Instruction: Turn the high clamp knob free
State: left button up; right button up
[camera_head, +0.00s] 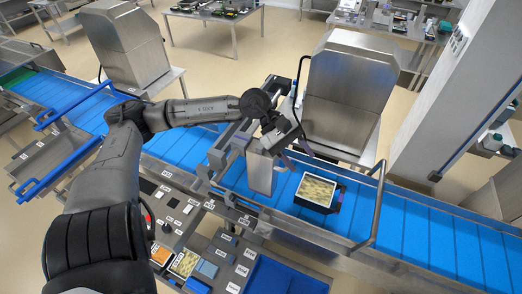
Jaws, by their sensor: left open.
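My left arm reaches across from the left. Its gripper (284,140) is open by the metal frame of the tray sealer (232,145), above the blue conveyor. The high clamp knob cannot be told apart in this view; it is small or hidden around the gripper and frame. I cannot tell whether the fingers touch anything. An upright metal plate (260,174) hangs just below the gripper. My right gripper is not in view.
A dark tray with pale contents (317,191) sits on the blue conveyor (410,240), right of the frame. A metal guard rail (375,205) stands beyond it. A steel cabinet (345,90) rises behind the gripper. Labelled parts and blue bins (275,277) lie in front.

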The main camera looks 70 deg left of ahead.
pick_arm(q)
jog(key=s+a+m+g+y+b, duration=0.1)
jog(key=a+m+g+y, duration=0.1)
jog(key=a+m+y, duration=0.3)
jog(key=m+g+y+b, duration=0.1)
jog(key=m+g+y, duration=0.15)
jog(key=y, duration=0.25)
send_near(261, 145)
notch_tip(261, 145, down, 8)
jog(key=shift+w+d+f+p, duration=0.15)
jog(key=shift+p, duration=0.6)
jog(key=shift+f, duration=0.7)
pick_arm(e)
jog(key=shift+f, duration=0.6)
pick_arm(q)
jog(key=shift+c, duration=0.3)
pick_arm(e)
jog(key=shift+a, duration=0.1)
pick_arm(q)
grip_shut()
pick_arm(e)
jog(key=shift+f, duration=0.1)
